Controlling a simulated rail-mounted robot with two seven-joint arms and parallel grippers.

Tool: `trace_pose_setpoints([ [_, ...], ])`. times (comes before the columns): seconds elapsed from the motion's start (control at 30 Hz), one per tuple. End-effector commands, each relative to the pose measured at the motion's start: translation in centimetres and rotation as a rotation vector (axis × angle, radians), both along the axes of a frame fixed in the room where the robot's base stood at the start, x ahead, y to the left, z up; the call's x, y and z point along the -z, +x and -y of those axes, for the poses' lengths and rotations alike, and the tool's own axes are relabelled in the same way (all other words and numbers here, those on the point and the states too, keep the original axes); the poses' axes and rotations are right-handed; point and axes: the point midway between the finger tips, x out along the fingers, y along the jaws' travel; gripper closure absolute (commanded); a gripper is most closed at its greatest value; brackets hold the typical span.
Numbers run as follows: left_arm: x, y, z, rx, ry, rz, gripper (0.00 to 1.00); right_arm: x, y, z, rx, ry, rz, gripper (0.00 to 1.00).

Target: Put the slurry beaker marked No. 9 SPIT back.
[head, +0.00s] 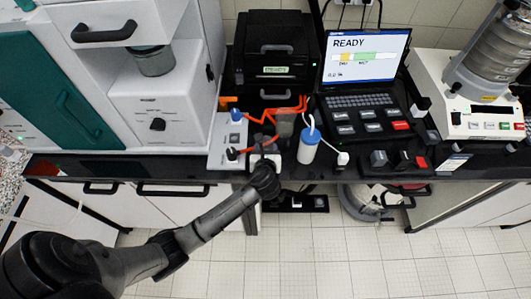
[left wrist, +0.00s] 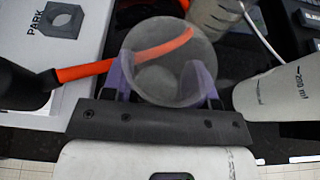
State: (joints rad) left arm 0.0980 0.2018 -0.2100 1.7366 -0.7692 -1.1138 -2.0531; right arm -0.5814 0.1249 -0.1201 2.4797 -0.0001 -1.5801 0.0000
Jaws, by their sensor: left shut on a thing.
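My left gripper (head: 263,150) is over the bench front, just right of the white panel. In the left wrist view its purple fingers (left wrist: 165,80) are shut on a clear, greyish beaker (left wrist: 165,45), one on each side. I look down into the beaker, and its mouth faces the camera. No No. 9 SPIT mark is readable on it. A grey block with a round hole (left wrist: 60,18), beside the word PARK, lies to its left. Another greyish vessel (left wrist: 212,14) stands beyond it. My right gripper is not in view.
A white bottle with a blue lid (head: 308,148) stands close right of the gripper. Orange tubing (head: 288,110) crosses the bench behind, and a piece passes by the held beaker. The white panel (head: 222,150) carries knobs. A laptop (head: 365,85) stands behind right.

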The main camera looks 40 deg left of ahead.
Motion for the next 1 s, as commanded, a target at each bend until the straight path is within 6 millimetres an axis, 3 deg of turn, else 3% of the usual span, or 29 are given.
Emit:
trace_pose_setpoints([
  [0.1,1.55,-0.04,-0.02,-0.001,0.001,-0.002,0.70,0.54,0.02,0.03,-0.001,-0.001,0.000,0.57],
  [0.5,1.81,-0.02,-0.01,0.000,0.002,-0.001,0.70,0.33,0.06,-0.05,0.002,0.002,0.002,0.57],
  [0.53,1.82,-0.02,-0.01,-0.001,0.001,-0.001,0.45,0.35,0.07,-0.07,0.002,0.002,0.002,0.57],
  [0.6,1.82,-0.02,-0.01,-0.001,0.001,-0.001,0.38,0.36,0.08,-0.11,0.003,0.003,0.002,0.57],
  [0.8,1.81,-0.02,-0.01,-0.001,0.001,-0.001,0.21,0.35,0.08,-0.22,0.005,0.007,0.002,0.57],
  [1.0,1.77,-0.02,-0.01,-0.001,0.000,0.000,0.21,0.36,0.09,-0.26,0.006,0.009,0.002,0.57],
])
